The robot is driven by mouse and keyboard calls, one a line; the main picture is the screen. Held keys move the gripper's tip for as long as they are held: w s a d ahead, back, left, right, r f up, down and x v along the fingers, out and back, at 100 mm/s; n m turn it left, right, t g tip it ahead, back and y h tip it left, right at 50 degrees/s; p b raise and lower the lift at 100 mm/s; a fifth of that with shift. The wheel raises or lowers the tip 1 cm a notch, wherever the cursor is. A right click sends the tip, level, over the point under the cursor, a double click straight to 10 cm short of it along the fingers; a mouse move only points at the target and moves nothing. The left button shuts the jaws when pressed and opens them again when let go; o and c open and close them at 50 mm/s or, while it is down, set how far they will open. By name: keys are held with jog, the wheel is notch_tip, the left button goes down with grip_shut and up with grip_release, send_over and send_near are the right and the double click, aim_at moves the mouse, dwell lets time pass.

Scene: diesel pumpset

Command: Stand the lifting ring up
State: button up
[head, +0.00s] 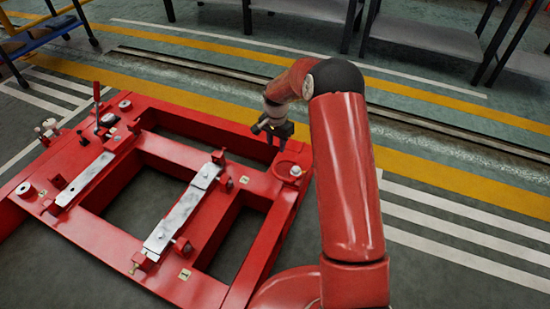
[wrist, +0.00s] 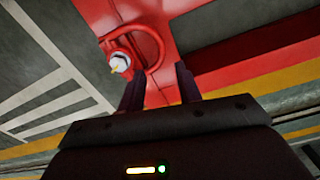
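In the wrist view the ring (wrist: 158,38) curves around next to the silver bolt head (wrist: 119,62), just beyond my fingertips. My gripper (head: 274,133) is above and behind the ring in the head view, pointing down. Its two dark fingers stand apart in the wrist view (wrist: 160,82), with nothing between them. Touching cannot be told, but a gap seems to show.
The frame has open bays, grey metal plates (head: 180,215) and an upright red lever (head: 96,100) at its far left. Dark-legged tables (head: 425,38) stand at the back. The striped floor right of the frame (head: 450,240) is clear.

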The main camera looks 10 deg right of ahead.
aim_at(276, 163)
jog(key=shift+w+f, duration=0.15)
jog(key=shift+f, duration=0.4)
jog(key=shift+w+f, duration=0.15)
jog(key=shift+f, duration=0.4)
notch_tip(276, 163, down, 7)
jog(key=shift+f+b, duration=0.1)
jog(key=shift+b, duration=0.5)
grip_shut()
